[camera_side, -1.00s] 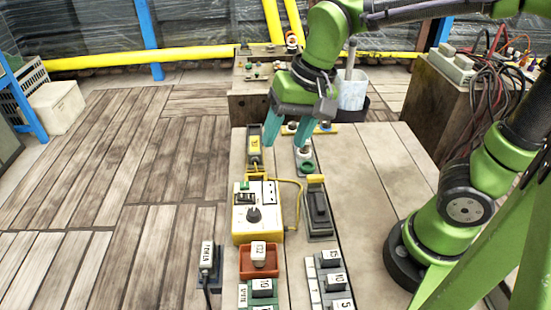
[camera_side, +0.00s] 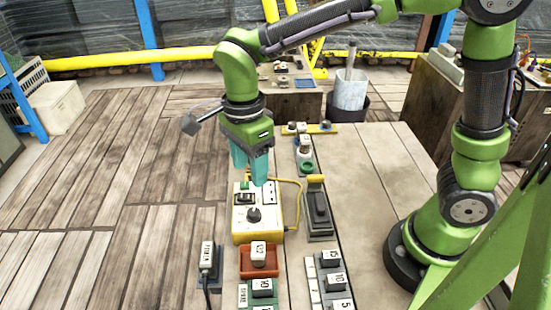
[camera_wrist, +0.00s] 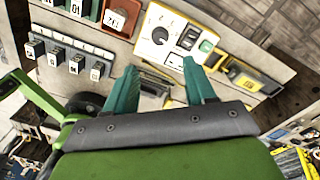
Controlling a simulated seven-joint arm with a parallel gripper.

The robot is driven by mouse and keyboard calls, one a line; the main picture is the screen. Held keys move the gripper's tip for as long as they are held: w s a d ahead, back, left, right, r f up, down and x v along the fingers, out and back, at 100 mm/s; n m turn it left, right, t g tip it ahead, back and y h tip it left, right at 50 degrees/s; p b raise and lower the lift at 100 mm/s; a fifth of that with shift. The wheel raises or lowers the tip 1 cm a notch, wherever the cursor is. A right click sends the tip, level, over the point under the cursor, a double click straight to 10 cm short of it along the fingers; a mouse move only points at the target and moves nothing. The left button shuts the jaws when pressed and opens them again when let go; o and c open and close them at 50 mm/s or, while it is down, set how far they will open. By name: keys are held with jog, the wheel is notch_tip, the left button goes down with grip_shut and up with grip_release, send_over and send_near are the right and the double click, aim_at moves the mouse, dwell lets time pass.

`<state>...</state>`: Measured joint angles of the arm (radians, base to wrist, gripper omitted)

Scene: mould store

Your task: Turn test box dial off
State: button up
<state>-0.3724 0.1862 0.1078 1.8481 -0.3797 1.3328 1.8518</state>
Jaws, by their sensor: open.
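The test box (camera_side: 240,229) is yellow with a white top and stands on the bench in the middle of the side view. Its round black dial (camera_side: 254,214) sits on the near half of the top; the dial also shows in the wrist view (camera_wrist: 160,36). I cannot tell which way its pointer is set. A black switch and a green button share the box top. My gripper (camera_side: 251,181) has teal fingers pointing down over the far part of the box, beyond the dial. In the wrist view my gripper (camera_wrist: 160,67) is open and empty, fingertips apart from the dial.
A grey device with a black handle (camera_side: 319,208) stands right of the box, and a yellow cable (camera_side: 299,195) loops beside it. A red tray (camera_side: 260,272) is close in front. Labelled blocks (camera_side: 331,258) stand nearer. The bench's right side is clear.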

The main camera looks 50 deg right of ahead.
aim_at(254, 211)
notch_tip(254, 211, down, 11)
jog(key=shift+s+f, duration=0.15)
jog(key=shift+f, duration=0.05)
jog(key=shift+c, duration=0.5)
grip_shut()
